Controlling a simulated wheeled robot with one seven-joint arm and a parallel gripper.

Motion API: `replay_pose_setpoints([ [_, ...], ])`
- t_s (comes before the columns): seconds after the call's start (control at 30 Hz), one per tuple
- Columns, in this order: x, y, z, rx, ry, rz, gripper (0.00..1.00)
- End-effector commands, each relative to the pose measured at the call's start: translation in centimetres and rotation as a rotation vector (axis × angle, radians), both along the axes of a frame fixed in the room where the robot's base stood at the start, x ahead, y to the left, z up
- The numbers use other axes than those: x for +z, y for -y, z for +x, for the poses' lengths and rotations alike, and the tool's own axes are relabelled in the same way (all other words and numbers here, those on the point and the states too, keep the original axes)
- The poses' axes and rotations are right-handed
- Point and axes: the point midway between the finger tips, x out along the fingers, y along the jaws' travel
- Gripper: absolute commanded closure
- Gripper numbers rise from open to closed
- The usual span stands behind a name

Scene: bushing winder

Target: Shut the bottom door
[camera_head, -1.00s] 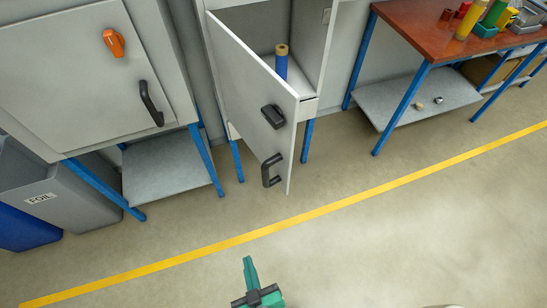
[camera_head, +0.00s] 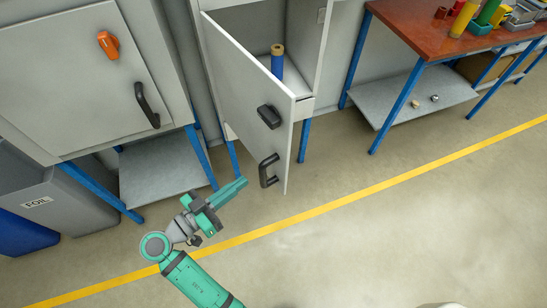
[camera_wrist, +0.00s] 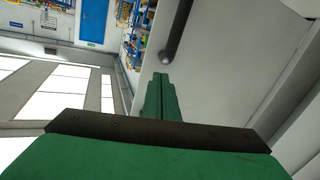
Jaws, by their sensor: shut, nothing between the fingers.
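The bottom door (camera_head: 237,84) is a light grey panel standing open on the middle cabinet, swung out toward me. It carries a black latch knob (camera_head: 269,117) and a black handle (camera_head: 268,171) near its free edge. My gripper (camera_head: 240,185) is green, shut and empty, just left of the handle and low in front of the door's outer face in the head view. In the wrist view my shut fingers (camera_wrist: 162,90) point at the pale door (camera_wrist: 217,75), with a dark handle bar (camera_wrist: 178,30) just beyond them. Whether they touch the door cannot be told.
A blue roll (camera_head: 277,64) stands inside the open cabinet. A red-topped workbench (camera_head: 420,30) is at right. The floor in front (camera_head: 400,240) is clear.

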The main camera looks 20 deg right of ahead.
Motion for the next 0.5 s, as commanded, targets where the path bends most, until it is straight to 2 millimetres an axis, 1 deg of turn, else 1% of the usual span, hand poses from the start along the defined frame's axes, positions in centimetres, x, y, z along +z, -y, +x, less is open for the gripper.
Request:
replay_pose_setpoints([
  [0.03,1.2,-0.6,0.0,-0.036,0.047,0.003,1.0],
  [0.1,2.3,-1.1,-0.4,-0.08,0.096,0.006,1.0],
  [0.2,3.2,-1.5,-0.8,-0.118,0.14,0.01,1.0],
  [0.27,3.4,-1.4,-0.8,-0.128,0.151,0.01,1.0],
  [0.37,3.4,-0.6,-0.7,-0.134,0.154,0.011,1.0],
  [0.5,3.4,1.4,-0.1,-0.134,0.152,0.011,1.0],
])
